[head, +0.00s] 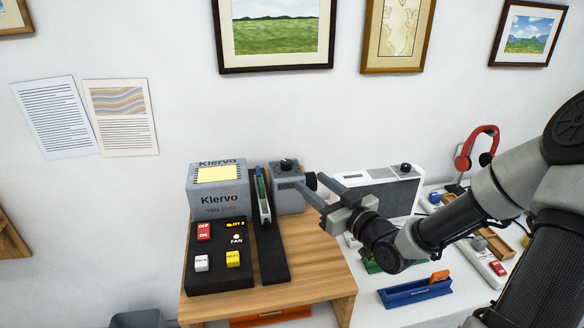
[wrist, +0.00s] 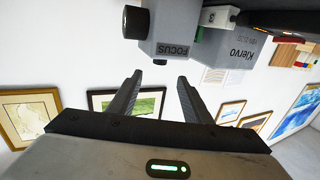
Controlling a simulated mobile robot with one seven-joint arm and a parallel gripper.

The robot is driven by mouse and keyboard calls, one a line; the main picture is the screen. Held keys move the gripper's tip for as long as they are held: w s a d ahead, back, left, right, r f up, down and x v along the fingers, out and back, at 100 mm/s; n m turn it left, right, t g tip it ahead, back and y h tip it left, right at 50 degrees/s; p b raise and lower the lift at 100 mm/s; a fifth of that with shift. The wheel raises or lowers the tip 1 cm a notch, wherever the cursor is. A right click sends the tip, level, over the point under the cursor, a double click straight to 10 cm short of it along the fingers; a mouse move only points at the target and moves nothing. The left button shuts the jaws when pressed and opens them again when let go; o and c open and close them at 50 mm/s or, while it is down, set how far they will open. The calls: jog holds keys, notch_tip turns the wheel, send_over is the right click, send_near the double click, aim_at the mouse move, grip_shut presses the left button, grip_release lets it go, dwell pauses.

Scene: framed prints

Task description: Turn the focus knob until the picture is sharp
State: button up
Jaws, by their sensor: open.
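The projector (head: 219,191) is a grey box marked Klervo on the wooden table. A smaller grey block marked FOCUS (wrist: 172,50) stands to its right, also seen in the head view (head: 289,202). A small black knob (head: 287,164) sits on top of this block. In the wrist view, which is upside down, the knob (wrist: 159,62) lies between the lines of my fingers, just beyond the tips. A black cylinder (wrist: 131,20) sticks out from the block's side. My gripper (head: 313,187) is open and empty, right of the block. I cannot identify a projected picture.
A black slide holder (head: 270,252) and a button panel (head: 205,275) stand left of the block. A white device (head: 385,190), blue tray (head: 415,291) and red headphones (head: 476,150) are to the right. Framed prints (head: 276,36) hang on the wall.

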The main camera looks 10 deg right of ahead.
aim_at(290, 166)
jog(key=x, duration=1)
jog(key=shift+w, duration=0.2)
jog(key=c, duration=1.1)
